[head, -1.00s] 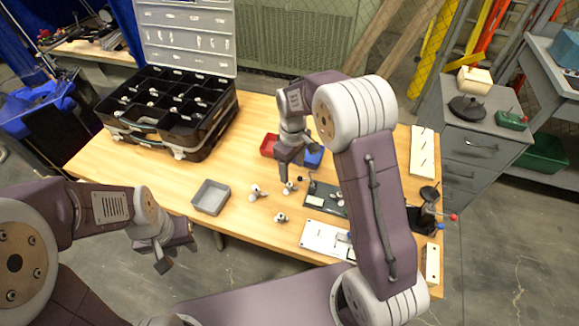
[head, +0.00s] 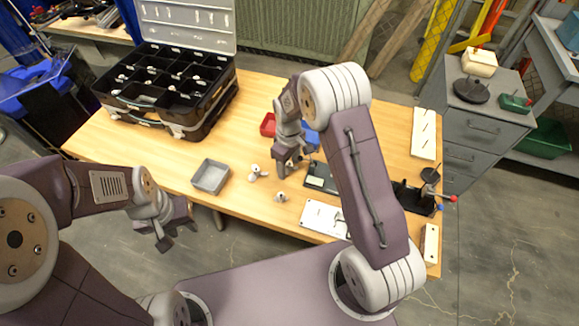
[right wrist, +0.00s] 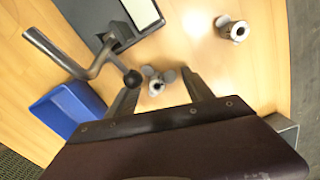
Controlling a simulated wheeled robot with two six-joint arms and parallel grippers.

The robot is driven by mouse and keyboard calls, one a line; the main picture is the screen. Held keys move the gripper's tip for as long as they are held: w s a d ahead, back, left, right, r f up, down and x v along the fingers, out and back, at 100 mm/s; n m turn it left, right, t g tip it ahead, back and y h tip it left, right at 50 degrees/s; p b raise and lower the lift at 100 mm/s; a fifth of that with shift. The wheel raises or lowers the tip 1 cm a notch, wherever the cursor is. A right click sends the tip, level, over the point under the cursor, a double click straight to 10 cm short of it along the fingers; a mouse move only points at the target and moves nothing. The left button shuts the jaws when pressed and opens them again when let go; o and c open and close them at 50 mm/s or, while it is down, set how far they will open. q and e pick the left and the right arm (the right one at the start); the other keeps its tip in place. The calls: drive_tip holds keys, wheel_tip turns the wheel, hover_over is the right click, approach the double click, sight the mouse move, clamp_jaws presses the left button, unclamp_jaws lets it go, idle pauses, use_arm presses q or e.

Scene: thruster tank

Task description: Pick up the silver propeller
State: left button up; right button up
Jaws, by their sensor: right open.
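A small silver propeller (right wrist: 157,86) lies on the wooden table in the right wrist view, between the finger ends of my right gripper (right wrist: 161,78). The fingers stand apart on either side of it, with no contact that I can see. In the head view my right gripper (head: 284,168) hangs low over the table and hides this piece. Two similar small pieces lie nearby, one to its left (head: 257,173) and one in front (head: 280,196). My left gripper (head: 172,232) hangs off the table's front left edge, fingers apart and empty.
A grey tray (head: 210,177) is left of the small pieces. A bent handle with a dark knob (right wrist: 75,60) and a blue bin (right wrist: 65,112) are close to my right gripper. A red bin (head: 268,125), white plate (head: 323,218) and black organizer case (head: 165,125) also stand on the table.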

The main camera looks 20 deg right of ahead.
drive_tip(key=shift+r, duration=0.1)
drive_tip(key=c, duration=1.3)
drive_tip(key=shift+o, duration=0.2)
drive_tip(key=shift+r, duration=0.15)
wheel_tip(320, 180, up, 3)
drive_tip(key=shift+r, duration=0.1)
drive_tip(key=s+a, duration=0.3)
drive_tip(key=s, duration=0.2)
drive_tip(key=s+a, duration=0.3)
drive_tip(key=s, duration=0.2)
drive_tip(key=s+a, duration=0.4)
drive_tip(key=s, duration=0.1)
drive_tip(key=shift+a+b, duration=0.1)
drive_tip(key=shift+b, duration=0.3)
wheel_tip(320, 180, up, 3)
drive_tip(key=p, duration=0.2)
drive_tip(key=shift+f+p, duration=0.2)
drive_tip(key=shift+p, duration=0.15)
drive_tip(key=shift+f, duration=0.1)
